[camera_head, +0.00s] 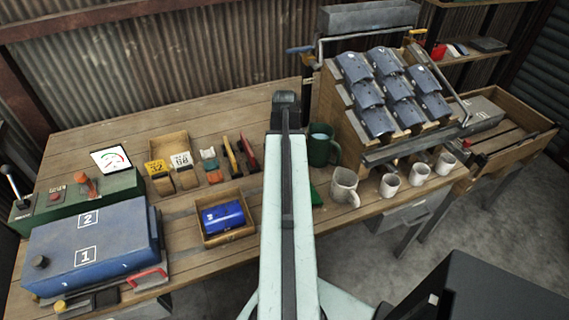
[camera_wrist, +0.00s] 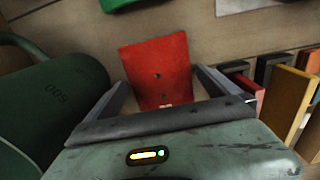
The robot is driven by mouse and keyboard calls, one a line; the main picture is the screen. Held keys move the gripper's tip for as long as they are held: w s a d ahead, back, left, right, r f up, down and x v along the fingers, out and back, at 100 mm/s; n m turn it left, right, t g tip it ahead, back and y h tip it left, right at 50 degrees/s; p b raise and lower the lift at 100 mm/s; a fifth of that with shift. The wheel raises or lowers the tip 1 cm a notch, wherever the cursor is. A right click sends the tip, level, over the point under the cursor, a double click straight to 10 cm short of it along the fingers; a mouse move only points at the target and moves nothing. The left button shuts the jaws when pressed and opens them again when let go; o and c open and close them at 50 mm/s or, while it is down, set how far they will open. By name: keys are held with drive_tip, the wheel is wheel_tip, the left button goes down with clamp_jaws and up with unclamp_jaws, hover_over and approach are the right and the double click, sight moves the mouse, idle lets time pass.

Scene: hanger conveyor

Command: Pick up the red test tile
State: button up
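A red tile (camera_wrist: 157,60) with small dark dots stands out in the wrist view, ahead of my gripper (camera_wrist: 160,76). My gripper's two fingers are spread, one on each side of the tile's lower part. Narrow gaps show beside it, and I see no grip on it. In the head view my own arm hides this spot. A second red piece (camera_wrist: 240,82) shows at the right of the wrist view, at the end of a row of upright tiles. It also shows in the head view (camera_head: 247,154).
A green mug (camera_wrist: 50,100) stands close beside my gripper, at left in the wrist view. A yellow tile (camera_wrist: 288,102) stands at right there. In the head view, a wooden box (camera_head: 228,238) with a blue part and several pale mugs (camera_head: 343,187) stand on the bench.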

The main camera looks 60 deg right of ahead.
drive_tip(key=c, duration=1.5)
drive_tip(key=shift+r, duration=0.1)
